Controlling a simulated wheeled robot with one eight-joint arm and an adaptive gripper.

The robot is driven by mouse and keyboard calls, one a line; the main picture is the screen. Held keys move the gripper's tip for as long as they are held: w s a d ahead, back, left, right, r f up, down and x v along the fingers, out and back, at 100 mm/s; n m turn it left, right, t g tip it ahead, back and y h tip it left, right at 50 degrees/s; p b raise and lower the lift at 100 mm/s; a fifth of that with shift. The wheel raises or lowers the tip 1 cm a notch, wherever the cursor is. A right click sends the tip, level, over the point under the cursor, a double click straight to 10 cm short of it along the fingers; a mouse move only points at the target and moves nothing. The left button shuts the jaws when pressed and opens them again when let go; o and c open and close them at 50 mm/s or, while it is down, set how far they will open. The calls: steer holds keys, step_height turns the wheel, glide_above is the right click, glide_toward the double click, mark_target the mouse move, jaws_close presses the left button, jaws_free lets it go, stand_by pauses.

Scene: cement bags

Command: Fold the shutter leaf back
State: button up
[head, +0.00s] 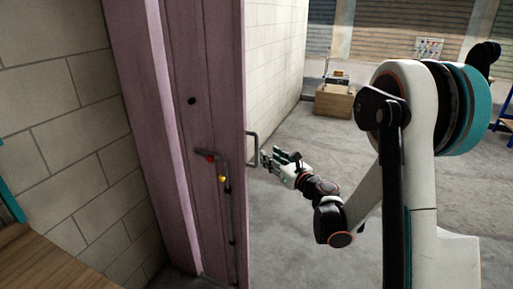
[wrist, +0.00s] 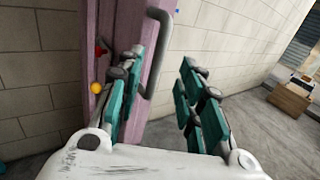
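The shutter leaf (head: 200,75) is a tall pink-purple panel standing beside the block wall in the head view. A grey pull handle (head: 252,148) sticks out from its right edge. A latch rod with a red knob (head: 210,156) and a yellow knob (head: 222,179) runs down its face. My gripper (head: 268,160) is just right of the handle, apparently close to it. In the wrist view my gripper (wrist: 160,90) is open, with nothing between its fingers. The handle (wrist: 160,45) shows there beyond and behind the left finger, which hides part of the leaf (wrist: 128,25). Contact cannot be told.
A block wall (head: 60,110) stands left of the leaf and another (head: 275,60) behind it. A wooden surface (head: 50,262) is at the lower left. A wooden crate (head: 334,103) stands at the back. The grey floor (head: 300,240) around my arm is clear.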

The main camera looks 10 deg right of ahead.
steer(key=b, duration=0.2)
glide_above(257, 162)
steer(key=w, duration=0.1)
jaws_close()
